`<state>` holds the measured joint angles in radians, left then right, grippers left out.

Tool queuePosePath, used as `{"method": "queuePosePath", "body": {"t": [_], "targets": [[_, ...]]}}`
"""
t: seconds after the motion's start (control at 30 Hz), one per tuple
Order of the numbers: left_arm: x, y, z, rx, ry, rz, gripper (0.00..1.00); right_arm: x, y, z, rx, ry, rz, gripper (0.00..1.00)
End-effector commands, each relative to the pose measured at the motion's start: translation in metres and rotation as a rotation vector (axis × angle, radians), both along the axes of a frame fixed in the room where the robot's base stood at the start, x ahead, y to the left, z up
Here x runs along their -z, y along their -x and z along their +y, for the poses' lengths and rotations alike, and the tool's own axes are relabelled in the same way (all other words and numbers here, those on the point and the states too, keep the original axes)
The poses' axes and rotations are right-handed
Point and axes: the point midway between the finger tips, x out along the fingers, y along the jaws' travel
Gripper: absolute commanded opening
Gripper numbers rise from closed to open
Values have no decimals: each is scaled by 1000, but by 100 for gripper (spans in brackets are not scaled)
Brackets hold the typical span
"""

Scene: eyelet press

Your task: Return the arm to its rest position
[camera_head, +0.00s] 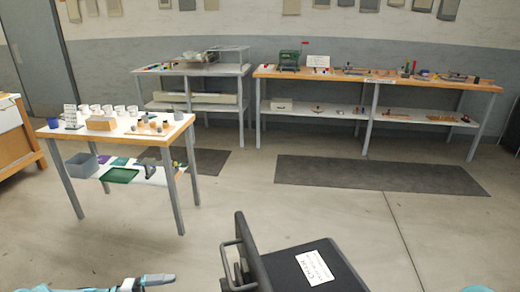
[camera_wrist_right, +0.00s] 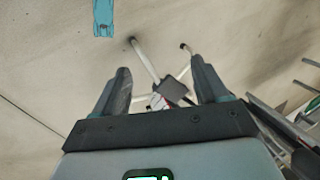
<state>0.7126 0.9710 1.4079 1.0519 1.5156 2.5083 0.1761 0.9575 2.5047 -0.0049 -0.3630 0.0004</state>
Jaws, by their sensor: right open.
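My left gripper (camera_head: 152,281) shows at the bottom left of the head view, low over the floor and cut off by the frame edge. Its fingers point right, and I cannot tell whether they are apart. My right gripper (camera_wrist_right: 162,86) is seen from its own wrist camera, with two dark fingers wide apart and nothing between them. Beyond its fingers are the pale floor and a dark object with white legs (camera_wrist_right: 174,92), well away from them. In the head view, only a small teal part of my right arm shows at the bottom right edge.
A white-topped table (camera_head: 160,131) with cups stands left. A grey bench (camera_head: 225,70) and a long wood-edged bench (camera_head: 440,84) line the wall. A dark mat (camera_head: 380,174) lies on open floor.

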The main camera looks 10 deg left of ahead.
Motion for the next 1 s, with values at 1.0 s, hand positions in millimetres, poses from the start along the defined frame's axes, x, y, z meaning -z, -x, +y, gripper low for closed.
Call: {"method": "queuePosePath", "body": {"t": [1.0], "targets": [[139, 220, -181, -1683, 352, 2286, 88, -31, 0, 0, 0, 0, 0, 73]]}}
